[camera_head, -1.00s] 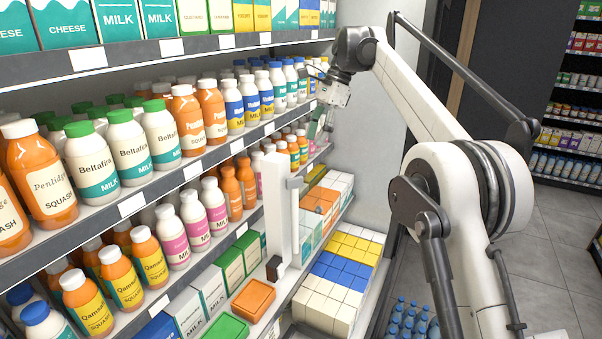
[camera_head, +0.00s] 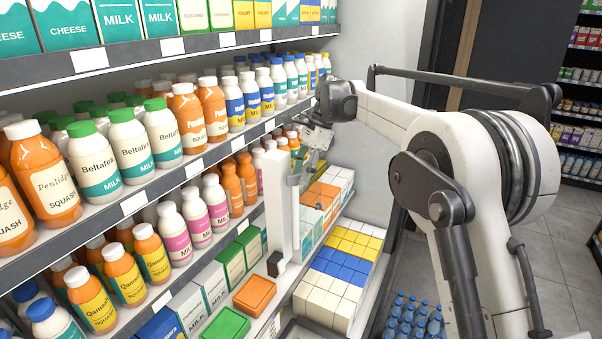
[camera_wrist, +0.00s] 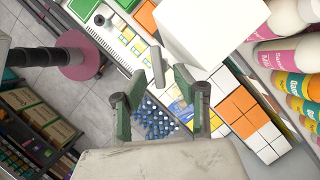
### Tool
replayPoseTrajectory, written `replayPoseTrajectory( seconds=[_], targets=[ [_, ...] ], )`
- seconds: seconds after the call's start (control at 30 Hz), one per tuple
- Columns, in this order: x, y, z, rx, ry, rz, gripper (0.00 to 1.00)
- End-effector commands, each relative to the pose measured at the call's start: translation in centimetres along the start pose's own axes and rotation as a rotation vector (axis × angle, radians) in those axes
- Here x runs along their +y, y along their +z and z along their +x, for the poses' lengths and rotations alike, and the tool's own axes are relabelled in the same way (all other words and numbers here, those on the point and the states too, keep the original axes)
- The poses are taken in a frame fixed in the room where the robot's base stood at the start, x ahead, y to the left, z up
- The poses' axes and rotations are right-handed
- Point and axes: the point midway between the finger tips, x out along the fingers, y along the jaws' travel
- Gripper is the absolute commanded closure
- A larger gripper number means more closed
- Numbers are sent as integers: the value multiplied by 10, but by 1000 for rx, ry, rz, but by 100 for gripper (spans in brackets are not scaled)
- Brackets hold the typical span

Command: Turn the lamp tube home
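A white upright post (camera_head: 277,205), which may be the lamp tube or its housing, stands at the shelf front in the head view. Contact cannot be told. In the head view my gripper (camera_head: 305,165) is just above the bar.
Shelves hold bottles (camera_head: 165,132) and cartons left of the post. Coloured boxes (camera_head: 340,265) are stacked low to its right. Blue-capped bottles (camera_head: 408,318) stand on the floor. A grey wall (camera_head: 378,60) closes the shelf end. The aisle floor (camera_head: 565,260) is clear.

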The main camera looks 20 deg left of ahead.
Motion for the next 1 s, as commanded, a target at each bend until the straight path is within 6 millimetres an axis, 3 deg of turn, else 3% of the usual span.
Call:
replayPoseTrajectory(
  seconds=[0.3,0.53,0.77,1.0],
  targets=[
    [0,0,2,0,0,0,71],
    [0,0,2,0,0,0,100],
    [-1,0,2,1,7,-18,100],
    [-5,0,2,1,75,-180,100]
  ],
)
